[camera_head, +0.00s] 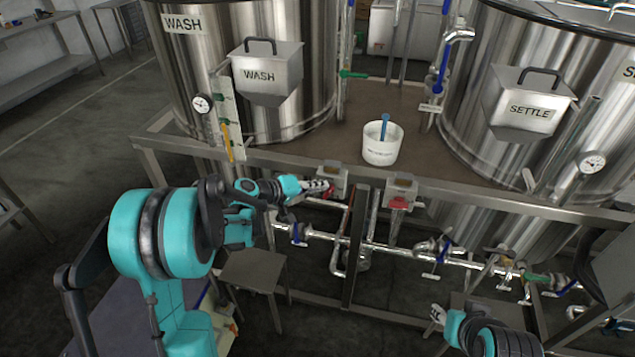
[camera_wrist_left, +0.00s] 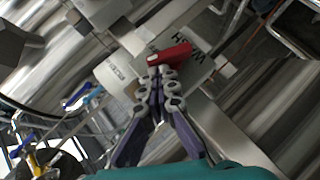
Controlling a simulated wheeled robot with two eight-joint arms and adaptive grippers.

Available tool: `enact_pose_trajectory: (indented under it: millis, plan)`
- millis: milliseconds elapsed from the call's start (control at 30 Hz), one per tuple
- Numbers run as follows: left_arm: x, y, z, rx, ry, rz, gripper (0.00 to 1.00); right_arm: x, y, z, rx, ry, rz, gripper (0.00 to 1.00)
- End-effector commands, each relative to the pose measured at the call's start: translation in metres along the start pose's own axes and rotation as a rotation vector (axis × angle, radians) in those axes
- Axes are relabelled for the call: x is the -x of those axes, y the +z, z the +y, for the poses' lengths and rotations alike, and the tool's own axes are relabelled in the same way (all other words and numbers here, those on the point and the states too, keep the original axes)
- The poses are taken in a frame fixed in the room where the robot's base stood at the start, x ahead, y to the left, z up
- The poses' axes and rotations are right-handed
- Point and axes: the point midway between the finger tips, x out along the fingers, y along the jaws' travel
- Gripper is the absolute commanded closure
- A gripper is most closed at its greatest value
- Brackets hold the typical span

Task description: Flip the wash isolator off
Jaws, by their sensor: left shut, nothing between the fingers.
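The wash isolator is a grey box (camera_head: 333,174) on the front rail of the platform below the wash tank, with a red handle (camera_head: 330,189). In the left wrist view the red handle (camera_wrist_left: 172,54) lies slanted across a pale plate reading WASH (camera_wrist_left: 196,66). My left gripper (camera_head: 322,186) is shut and empty, with its fingertips (camera_wrist_left: 161,70) right at the handle. I cannot tell whether they touch it. The fingers hide part of the handle in the head view. My right gripper (camera_head: 437,316) is low at the bottom right, too small to read.
A second isolator box (camera_head: 401,186) with a red handle hangs to the right on the same rail. A white bucket (camera_head: 382,146) stands on the platform above. Pipes with blue-handled valves (camera_head: 298,233) run below. A stool (camera_head: 252,270) stands under my left forearm.

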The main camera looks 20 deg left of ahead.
Motion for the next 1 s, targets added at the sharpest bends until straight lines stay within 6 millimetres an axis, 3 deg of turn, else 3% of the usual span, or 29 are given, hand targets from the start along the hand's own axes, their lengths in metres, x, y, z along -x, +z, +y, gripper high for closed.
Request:
enact_pose_trajectory:
  millis: [500, 1000]
  plan:
    - [-0.007, 0.008, 0.017, -0.301, -0.296, -0.004, 1.00, 0.027, -0.019, 0.000, 0.000, 0.000, 0.000, 0.60]
    - [-0.016, 0.017, 0.022, -0.553, -0.553, 0.000, 1.00, 0.034, -0.024, 0.000, 0.000, 0.000, 0.000, 0.60]
